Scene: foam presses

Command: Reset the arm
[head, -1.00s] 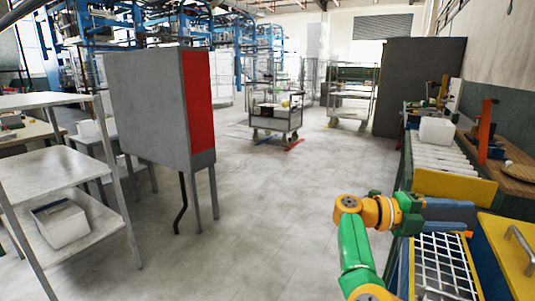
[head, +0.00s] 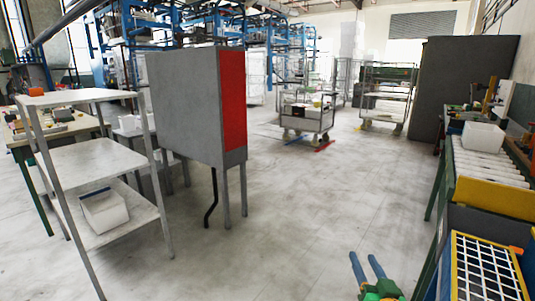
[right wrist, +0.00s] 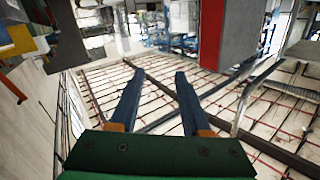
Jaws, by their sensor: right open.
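My right gripper (head: 367,268) shows at the bottom of the head view, right of centre. Its two blue fingers point up and away over bare floor. They are apart with nothing between them. My left gripper does not show in either view.
A grey cabinet with a red side (head: 233,100) stands left of centre, beside a metal shelf (head: 98,158) holding a white bin (head: 104,212). A roller conveyor (head: 488,168) with a white bin (head: 482,137) runs along the right. The middle floor (head: 310,195) is clear.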

